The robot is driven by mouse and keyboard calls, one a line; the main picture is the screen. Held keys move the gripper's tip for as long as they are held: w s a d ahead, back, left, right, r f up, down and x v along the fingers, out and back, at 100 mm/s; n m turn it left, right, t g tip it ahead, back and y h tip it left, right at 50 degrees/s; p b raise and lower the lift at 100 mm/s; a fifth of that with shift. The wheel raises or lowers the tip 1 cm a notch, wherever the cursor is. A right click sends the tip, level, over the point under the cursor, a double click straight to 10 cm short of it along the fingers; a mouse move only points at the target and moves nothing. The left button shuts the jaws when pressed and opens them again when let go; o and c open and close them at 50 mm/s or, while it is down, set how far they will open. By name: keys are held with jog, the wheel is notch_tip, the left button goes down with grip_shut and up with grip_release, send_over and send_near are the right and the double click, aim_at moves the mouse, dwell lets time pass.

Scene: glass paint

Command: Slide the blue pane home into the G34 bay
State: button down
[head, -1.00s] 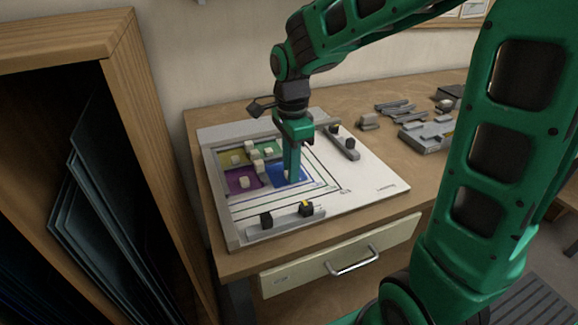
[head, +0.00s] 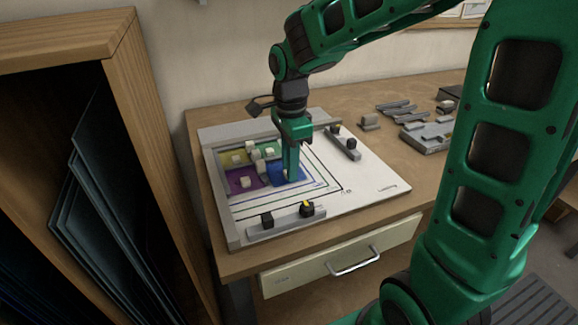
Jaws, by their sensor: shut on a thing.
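The blue pane (head: 283,175) lies flat on the white board (head: 372,190), to the right of the purple pane (head: 240,182) and nearer than the green pane (head: 266,148). My gripper (head: 291,176) points straight down over the blue pane and is shut, its fingers at the pane's knob, which they mostly hide. The blue pane lies close against the purple pane; whether any gap is left between them I cannot tell. The G34 label is too small to read with certainty; nested coloured outlines run around the panes.
A yellow pane (head: 228,163) lies at the board's back left. Grey blocks (head: 428,136) lie on the bench beyond. A wooden rack (head: 125,60) stands at left.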

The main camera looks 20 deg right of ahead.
jog(key=shift+w+a, duration=0.7)
dwell(1.4)
jog(key=c, duration=1.6)
grip_release()
jog(key=shift+r, duration=0.1)
jog(key=shift+r, duration=3.4)
jog(key=s+d+n, duration=0.2)
jog(key=s+d, duration=0.2)
jog(key=s+d+f+n, duration=0.1)
jog(key=s+d, duration=0.3)
jog(key=d, duration=0.1)
jog(key=s+d+n, duration=0.2)
jog(key=s+d, duration=0.2)
jog(key=shift+d+f+n, duration=0.3)
jog(key=shift+d, duration=0.1)
jog(key=s+d+f+n, duration=0.1)
jog(key=s+n, duration=0.1)
jog(key=s, duration=0.2)
jog(key=s+d+f+n, duration=0.2)
jog(key=s, duration=0.2)
jog(key=s+d+f+n, duration=0.1)
jog(key=s+d+n, duration=0.1)
jog(key=s, duration=0.3)
jog(key=shift+d+f, duration=0.15)
jog(key=shift+f, duration=0.05)
